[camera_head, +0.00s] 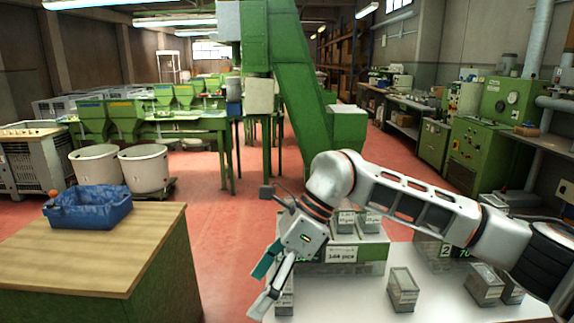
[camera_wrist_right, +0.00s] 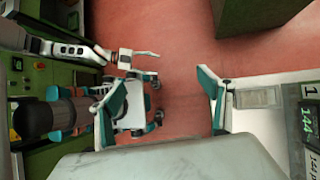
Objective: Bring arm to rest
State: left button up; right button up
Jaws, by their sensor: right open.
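My right gripper (camera_head: 262,287) hangs at the left end of my right arm in the head view, with its jaws open. It points down and left, beside the left edge of the white table. My left arm is outside the head view. A small gripper that looks like my left one (camera_wrist_right: 138,64) shows in the upper left of the wrist view, too small to read its jaws.
The white table (camera_head: 345,300) holds several grey boxes, one standing alone (camera_head: 403,289), and a green rack with number labels (camera_head: 345,254). A wooden-topped counter (camera_head: 90,250) with a blue bin (camera_head: 88,207) stands left. Red floor (camera_head: 215,230) lies clear between them.

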jog(key=s+a+r+m+g+y, duration=0.3)
jog(key=s+a+m+y, duration=0.3)
jog(key=s+a+y, duration=0.35)
jog(key=w+d+f+m+t+y, duration=0.25)
jog(key=w+d+m+t, duration=0.25)
jog(key=m+t, duration=0.5)
jog(key=w+d+f+m+t+y, duration=0.1)
jog(key=w+d+f+m+t, duration=0.3)
jog(key=m+t, duration=0.65)
jog(key=w+d+f+m+t+h, duration=0.2)
jog(key=d+f+m+h, duration=0.75)
jog(key=f+m, duration=0.3)
jog(key=s+d+f+m+g+h, duration=0.3)
jog(key=s+d+f+m, duration=0.2)
jog(key=s+d+f, duration=0.3)
jog(key=s+d+f+m+g+h, duration=0.3)
jog(key=s+d+f, duration=0.5)
jog(key=f, duration=0.7)
jog(key=s+m+h, duration=0.1)
jog(key=s+m, duration=0.1)
jog(key=shift+f+m, duration=0.25)
jog(key=shift+m, duration=0.05)
